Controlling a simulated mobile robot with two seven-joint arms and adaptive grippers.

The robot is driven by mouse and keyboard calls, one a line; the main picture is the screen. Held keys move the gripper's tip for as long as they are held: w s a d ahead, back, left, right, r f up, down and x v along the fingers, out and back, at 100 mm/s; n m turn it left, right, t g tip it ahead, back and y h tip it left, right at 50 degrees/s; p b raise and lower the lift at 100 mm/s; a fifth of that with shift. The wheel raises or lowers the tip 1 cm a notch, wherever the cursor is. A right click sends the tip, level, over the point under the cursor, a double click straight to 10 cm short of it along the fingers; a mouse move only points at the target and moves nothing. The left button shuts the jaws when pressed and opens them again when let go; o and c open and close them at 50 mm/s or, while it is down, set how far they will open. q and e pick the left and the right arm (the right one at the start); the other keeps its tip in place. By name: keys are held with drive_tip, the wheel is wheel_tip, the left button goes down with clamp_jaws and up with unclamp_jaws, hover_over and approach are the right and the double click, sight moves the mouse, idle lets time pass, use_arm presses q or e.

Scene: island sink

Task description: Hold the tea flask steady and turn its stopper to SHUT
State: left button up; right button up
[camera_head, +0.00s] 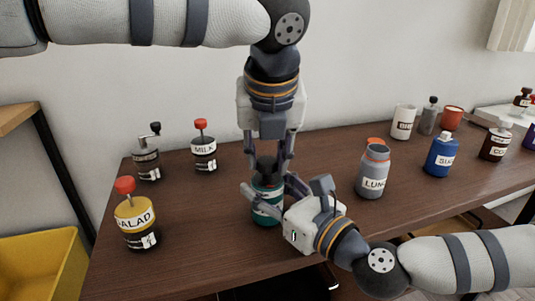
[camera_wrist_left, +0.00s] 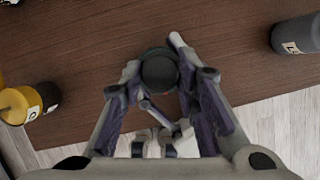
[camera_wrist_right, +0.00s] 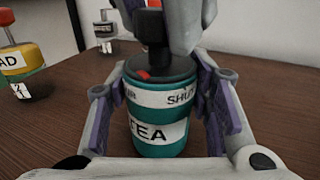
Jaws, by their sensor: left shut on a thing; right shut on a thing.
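The tea flask (camera_head: 266,213) stands upright on the brown table, teal with a white TEA label (camera_wrist_right: 158,132). My right gripper (camera_head: 270,196) is shut on its body, one finger on each side. My left gripper (camera_head: 267,163) points down from above and is shut on the black stopper (camera_wrist_right: 153,28); the stopper's round dark top shows in the left wrist view (camera_wrist_left: 160,72). In the right wrist view a red mark (camera_wrist_right: 143,75) on the lid lies left of the word SHUT (camera_wrist_right: 180,97). Another word at the band's left is partly hidden.
The grey LUNCH flask (camera_head: 373,172) stands to the right, the SALAD jar (camera_head: 137,220) to the left. The MILK bottle (camera_head: 204,155) and a dark bottle (camera_head: 146,160) stand behind left. A blue bottle (camera_head: 441,156) and several containers fill the right. A yellow bin (camera_head: 42,265) is lower left.

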drive_tip(key=shift+f, duration=0.1)
use_arm(q)
drive_tip(key=o, duration=1.2)
drive_tip(key=v, duration=1.2)
use_arm(e)
drive_tip(key=o, duration=1.3)
